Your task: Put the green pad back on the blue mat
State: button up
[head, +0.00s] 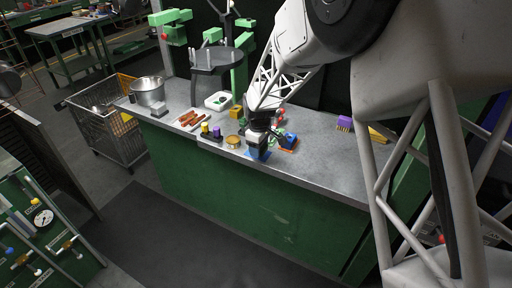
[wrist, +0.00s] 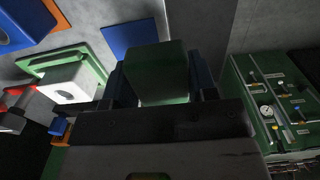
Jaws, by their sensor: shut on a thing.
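My gripper (wrist: 160,80) is shut on the green pad (wrist: 158,72), a thick dark green block held between its two dark fingers. The blue mat (wrist: 128,36) lies flat on the grey bench top just beyond the pad in the wrist view. The pad overlaps the mat's near edge in that picture, and I cannot tell the height of the gap between them. In the head view my gripper (head: 257,148) is low over the front part of the bench, and the blue mat (head: 262,156) shows partly behind it. The pad is hard to make out there.
A white block (wrist: 72,84) sits in a green frame left of my gripper. A blue block (wrist: 14,28) on an orange mat is at upper left. A brass-coloured round piece (head: 233,140) and a purple-topped item (head: 216,131) stand left on the bench. Bench right of my gripper is mostly clear.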

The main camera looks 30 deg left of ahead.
jog(key=shift+w+a+f, duration=0.1)
jog(key=shift+w+a, duration=0.75)
jog(key=shift+w, duration=0.15)
jog(key=shift+a, duration=0.1)
jog(key=shift+w+a+f, duration=0.15)
jog(key=shift+w+a, duration=0.4)
jog(key=shift+w, duration=0.2)
jog(key=shift+s+f, duration=0.1)
jog(key=shift+f, duration=1.35)
jog(key=shift+d+f, duration=0.1)
jog(key=shift+f, duration=0.6)
